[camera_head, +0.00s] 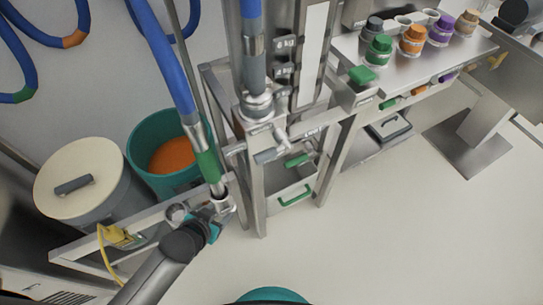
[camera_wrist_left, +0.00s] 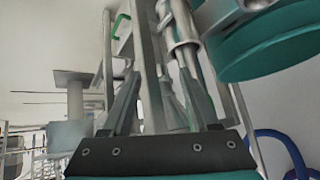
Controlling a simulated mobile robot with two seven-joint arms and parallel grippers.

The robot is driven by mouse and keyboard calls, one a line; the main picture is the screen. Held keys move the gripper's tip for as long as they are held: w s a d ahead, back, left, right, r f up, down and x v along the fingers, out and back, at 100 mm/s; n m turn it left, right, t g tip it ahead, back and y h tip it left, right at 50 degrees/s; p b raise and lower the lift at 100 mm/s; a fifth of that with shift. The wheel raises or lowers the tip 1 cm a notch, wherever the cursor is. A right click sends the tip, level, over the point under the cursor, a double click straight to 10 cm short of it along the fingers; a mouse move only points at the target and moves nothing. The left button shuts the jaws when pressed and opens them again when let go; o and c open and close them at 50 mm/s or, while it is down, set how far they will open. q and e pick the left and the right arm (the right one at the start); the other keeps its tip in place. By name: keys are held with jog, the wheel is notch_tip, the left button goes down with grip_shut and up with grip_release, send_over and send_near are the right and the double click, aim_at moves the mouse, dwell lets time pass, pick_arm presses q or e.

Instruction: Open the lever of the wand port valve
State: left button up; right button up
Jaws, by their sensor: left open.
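The wand, a blue hose end with a green band (camera_head: 207,165) and a metal tip, stands nearly upright in a metal port (camera_head: 221,196) on the frame's front rail. My left gripper (camera_head: 218,210) is at this port, partly hidden by its own wrist. I cannot make out the valve lever there, nor whether the fingers touch anything. In the left wrist view the gripper's two fingers (camera_wrist_left: 160,100) are apart, with metal tubing (camera_wrist_left: 183,50) beyond them. Nothing is clearly held between them. My right gripper is in neither view.
A teal bin (camera_head: 140,150) with orange contents and a lidded drum (camera_head: 80,180) stand left of the port. Open floor (camera_head: 380,240) lies at the right.

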pick_arm(q)
jog(key=w+d+r+t+h+b, duration=0.1)
jog(key=w+d+r+t, duration=0.15)
jog(key=r, duration=0.35)
jog(key=m+g+h, duration=0.2)
jog(key=m+h, duration=0.8)
jog(key=h, duration=0.3)
send_near(273, 152)
jog(key=shift+t, duration=0.25)
jog(key=x, duration=0.3)
jog(key=f+b+x, duration=0.1)
jog(key=x, duration=0.6)
jog(key=shift+w+f+b, duration=0.2)
jog(key=shift+w+b, duration=0.05)
jog(key=shift+b, duration=0.15)
jog(key=shift+c, duration=0.3)
grip_shut()
